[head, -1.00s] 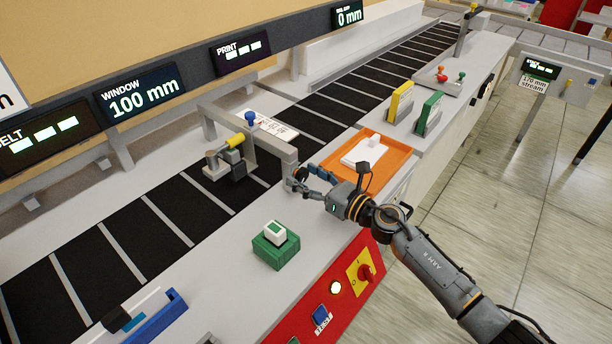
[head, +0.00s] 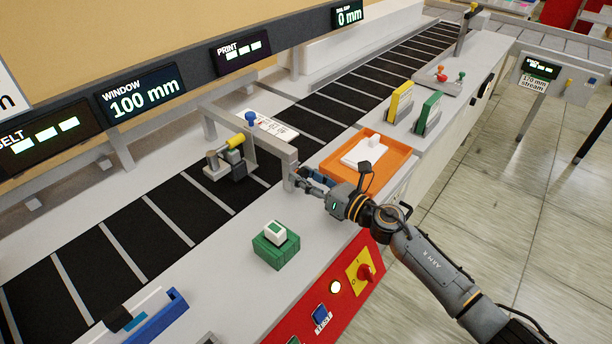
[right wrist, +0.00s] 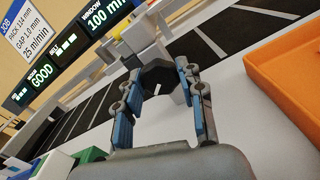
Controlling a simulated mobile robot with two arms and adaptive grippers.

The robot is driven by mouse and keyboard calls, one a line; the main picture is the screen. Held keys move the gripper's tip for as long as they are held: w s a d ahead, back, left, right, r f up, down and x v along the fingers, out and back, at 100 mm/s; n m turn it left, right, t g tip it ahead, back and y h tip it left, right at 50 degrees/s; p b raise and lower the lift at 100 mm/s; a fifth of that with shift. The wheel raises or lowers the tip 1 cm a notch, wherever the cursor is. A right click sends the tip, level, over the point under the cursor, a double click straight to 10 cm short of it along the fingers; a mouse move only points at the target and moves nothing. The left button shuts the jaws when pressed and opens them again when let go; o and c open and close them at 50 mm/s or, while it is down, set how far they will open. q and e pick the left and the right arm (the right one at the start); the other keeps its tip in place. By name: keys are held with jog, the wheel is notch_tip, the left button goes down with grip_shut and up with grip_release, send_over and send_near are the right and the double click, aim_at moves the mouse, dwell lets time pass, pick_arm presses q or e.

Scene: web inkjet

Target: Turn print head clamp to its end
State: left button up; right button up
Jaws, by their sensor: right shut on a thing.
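The print head (head: 232,160) stands over the black belt, with a yellow part and a blue knob on it. A grey gantry bar (head: 255,132) crosses the belt and ends in a post (head: 290,172) on the near side. In the right wrist view a dark, many-sided knob (right wrist: 158,77), apparently the clamp, sits on the post between the blue-padded fingers. My right gripper (right wrist: 158,72) is shut on it. In the head view my right gripper (head: 304,181) is at the post and hides the knob. Which way the clamp is turned cannot be told. My left gripper is out of view.
An orange tray (head: 399,165) with a white block lies right beside the gripper. A green box with a button (head: 270,252) stands nearer on the ledge. Yellow (head: 401,100) and green (head: 429,113) upright pieces stand farther along. Displays read 100 mm and 0 mm.

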jog(key=m+p, duration=0.1)
jog(key=m, duration=0.4)
jog(key=shift+p, duration=0.3)
dwell(0.4)
jog(key=o, duration=1.2)
jog(key=shift+d, duration=0.1)
jog(key=v, duration=1.2)
